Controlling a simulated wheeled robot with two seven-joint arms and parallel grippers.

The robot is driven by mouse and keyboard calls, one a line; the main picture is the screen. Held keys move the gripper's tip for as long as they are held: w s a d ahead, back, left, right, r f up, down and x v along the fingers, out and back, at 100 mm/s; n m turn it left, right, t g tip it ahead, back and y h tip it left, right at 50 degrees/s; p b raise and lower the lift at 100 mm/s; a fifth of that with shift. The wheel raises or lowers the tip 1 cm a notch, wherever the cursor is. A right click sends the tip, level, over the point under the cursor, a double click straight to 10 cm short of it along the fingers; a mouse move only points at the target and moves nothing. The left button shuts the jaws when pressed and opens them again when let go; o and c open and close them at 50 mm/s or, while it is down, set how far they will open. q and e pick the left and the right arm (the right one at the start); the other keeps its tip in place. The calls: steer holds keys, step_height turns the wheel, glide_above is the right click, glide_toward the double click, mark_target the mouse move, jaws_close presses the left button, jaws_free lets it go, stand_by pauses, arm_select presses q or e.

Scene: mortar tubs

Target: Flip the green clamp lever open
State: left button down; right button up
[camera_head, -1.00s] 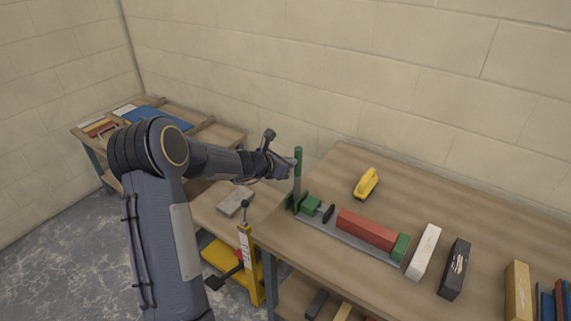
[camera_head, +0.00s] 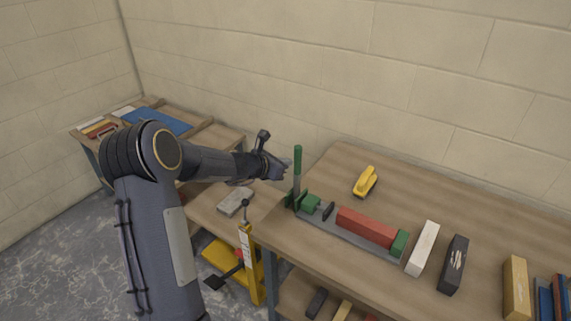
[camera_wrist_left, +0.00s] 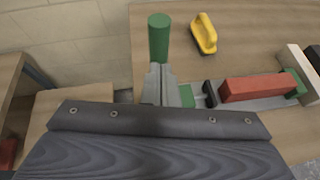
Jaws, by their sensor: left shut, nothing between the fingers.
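The green clamp lever (camera_head: 297,164) stands upright at the left end of the clamp, near the left edge of the workbench. My left gripper (camera_head: 285,166) is shut and empty, just left of the lever with a small gap. My right gripper is not in view.
A yellow-handled tool (camera_head: 366,182) lies behind the clamp. A white block (camera_head: 423,249), a black block (camera_head: 454,265) and a tan block (camera_head: 516,288) lie to the right. A lower bench with a grey block (camera_head: 235,201) and a yellow stand (camera_head: 249,262) are at left.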

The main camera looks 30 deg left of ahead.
arm_select(q)
steer(key=w+r+v, duration=0.1)
steer(key=r+v, duration=0.1)
steer(key=v, duration=0.9)
steer(key=shift+a, duration=0.2)
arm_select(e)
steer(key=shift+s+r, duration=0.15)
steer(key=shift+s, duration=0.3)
arm_select(q)
steer(key=s+d+r+m+g+h, duration=0.2)
steer(key=s+d+r+m, duration=0.1)
steer(key=s+d+m, duration=0.45)
steer(key=s+d+r+m+g+h, duration=0.1)
steer(key=s+d+r+m+h, duration=0.15)
steer(key=s+d+m, duration=0.5)
steer(key=s+d+f+m+g+y, duration=0.2)
steer(key=s+f+m, duration=0.1)
steer(key=s+m, duration=0.5)
steer(key=s+d+f+m+g+y, duration=0.1)
steer(key=s+f+m, duration=0.2)
steer(key=s+m, duration=0.4)
steer(key=s, duration=0.3)
steer(key=shift+d+m+g+y, duration=0.35)
steer(key=shift+d+m+g, duration=0.05)
